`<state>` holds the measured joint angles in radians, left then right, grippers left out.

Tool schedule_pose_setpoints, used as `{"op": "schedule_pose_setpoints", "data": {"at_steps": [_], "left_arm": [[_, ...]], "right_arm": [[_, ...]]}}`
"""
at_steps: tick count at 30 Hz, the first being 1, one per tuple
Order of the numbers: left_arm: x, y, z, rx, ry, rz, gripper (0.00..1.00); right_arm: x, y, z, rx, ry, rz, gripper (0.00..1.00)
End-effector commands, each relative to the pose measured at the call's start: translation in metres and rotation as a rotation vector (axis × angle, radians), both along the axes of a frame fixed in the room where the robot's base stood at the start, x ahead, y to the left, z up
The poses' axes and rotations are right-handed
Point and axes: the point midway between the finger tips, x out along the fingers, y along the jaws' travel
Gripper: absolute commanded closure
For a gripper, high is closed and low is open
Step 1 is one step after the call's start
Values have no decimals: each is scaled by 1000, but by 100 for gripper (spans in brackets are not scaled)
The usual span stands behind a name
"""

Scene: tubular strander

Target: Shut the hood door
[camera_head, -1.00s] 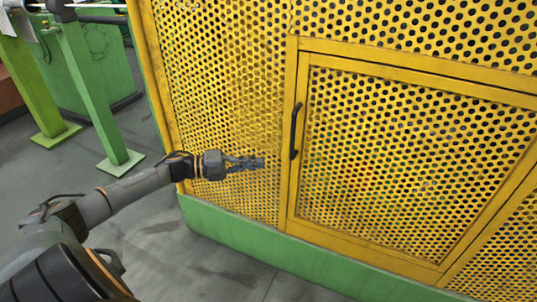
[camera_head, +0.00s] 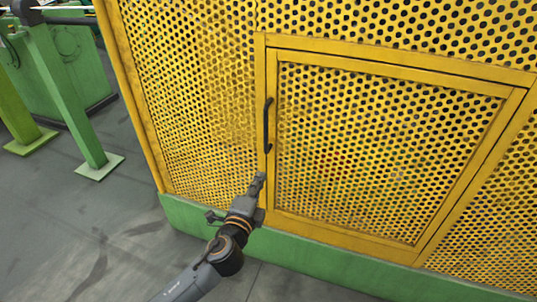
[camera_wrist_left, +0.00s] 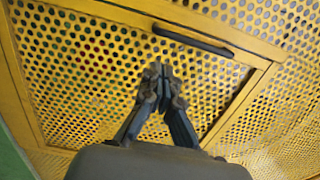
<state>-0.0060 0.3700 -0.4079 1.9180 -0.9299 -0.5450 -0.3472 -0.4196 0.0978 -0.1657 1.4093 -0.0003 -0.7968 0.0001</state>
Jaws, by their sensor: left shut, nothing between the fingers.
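The hood door (camera_head: 380,150) is a yellow perforated panel in a yellow frame, and it looks flush with its frame in the head view. Its black bar handle (camera_head: 267,125) is upright on the door's left edge. My left gripper (camera_head: 259,178) is shut and empty, just below the handle near the door's lower left edge. In the left wrist view the gripper (camera_wrist_left: 160,72) points at the perforated door (camera_wrist_left: 75,75), with the handle (camera_wrist_left: 193,41) beyond its tips. I cannot tell whether the fingertips touch the door. My right gripper is not in view.
The yellow perforated hood wall (camera_head: 190,110) surrounds the door, above a green base (camera_head: 330,268). A green post (camera_head: 70,100) and green machine parts stand at the left. The grey floor (camera_head: 100,235) is clear at the lower left.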

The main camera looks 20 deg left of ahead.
Motion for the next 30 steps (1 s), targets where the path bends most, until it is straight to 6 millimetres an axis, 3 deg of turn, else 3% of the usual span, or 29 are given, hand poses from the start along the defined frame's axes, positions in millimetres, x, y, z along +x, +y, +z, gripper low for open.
{"op": "schedule_pose_setpoints", "data": {"at_steps": [9, 15, 21, 30], "left_arm": [[70, 1, 0, 1, -2, -1, 100], [101, 2, 0, 0, 0, -2, 100], [114, 2, -1, 0, 2, -2, 100], [115, 2, -1, 0, 2, -2, 100]], "right_arm": [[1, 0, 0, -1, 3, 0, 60], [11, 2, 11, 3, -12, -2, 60], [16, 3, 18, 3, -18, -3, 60], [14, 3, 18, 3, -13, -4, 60]]}}
